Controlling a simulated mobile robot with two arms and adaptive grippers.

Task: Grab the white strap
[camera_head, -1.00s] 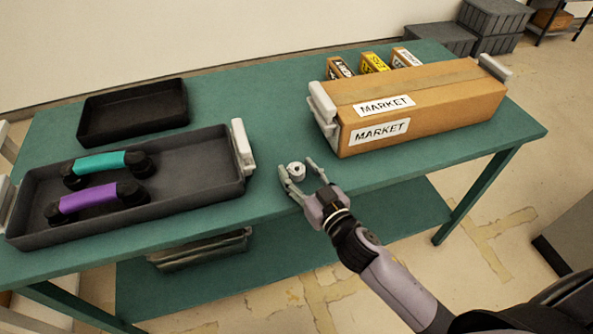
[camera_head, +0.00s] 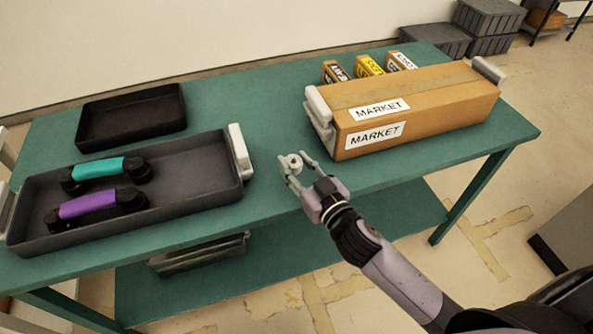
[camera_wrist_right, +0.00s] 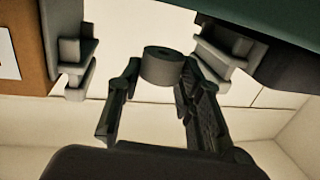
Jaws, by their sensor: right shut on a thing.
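The white strap is a small white roll (camera_head: 294,162) with a hole in its middle, near the front of the green table (camera_head: 262,110). My right gripper (camera_head: 296,164) has its two fingers on either side of the roll, shut on it. In the right wrist view the roll (camera_wrist_right: 162,68) sits between the fingertips of my right gripper (camera_wrist_right: 161,78), which touch its sides. Whether it is clear of the table top is hard to tell. My left gripper is out of view.
A large brown MARKET box (camera_head: 430,105) with grey end handles stands right of the gripper. A dark tray (camera_head: 190,170) with teal and purple handled items lies left. An empty black tray (camera_head: 130,118) is behind it, and small boxes (camera_head: 369,65) stand at the back.

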